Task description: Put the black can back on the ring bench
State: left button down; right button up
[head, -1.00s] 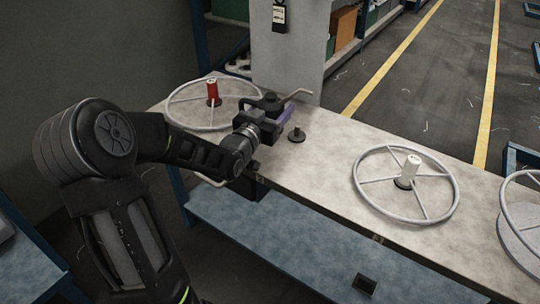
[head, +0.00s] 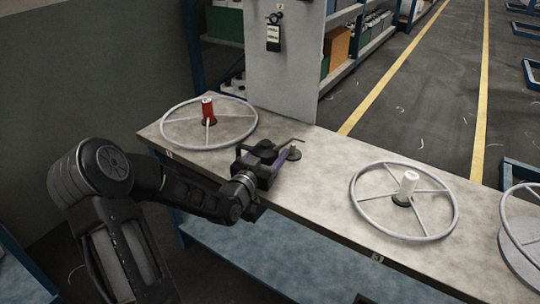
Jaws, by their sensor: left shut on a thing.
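My left gripper (head: 262,164) is shut on the black can (head: 262,149), which has a thin bent spout pointing right. The gripper's body and fingers hide much of the can. The can is over the grey ring bench (head: 320,190), close to its surface, just left of a small peg (head: 294,153) with a dark round base. I cannot tell whether the can touches the bench. My right gripper is not in view.
A spoked ring with a red spool (head: 208,109) lies at the bench's left end. Another ring with a white spool (head: 408,183) lies to the right, and a third is cut by the right edge. A grey panel (head: 270,65) stands behind the bench. Bare top lies right of the peg.

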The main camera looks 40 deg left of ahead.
pick_arm(q)
jog(key=shift+f, duration=0.15)
jog(key=shift+f, duration=0.2)
jog(key=shift+c, duration=1.6)
grip_release()
jog(key=s+d, duration=0.1)
jog(key=s, duration=1.1)
jog(key=shift+d+p, duration=0.35)
jog(key=shift+d, duration=0.05)
jog(key=shift+w, duration=0.1)
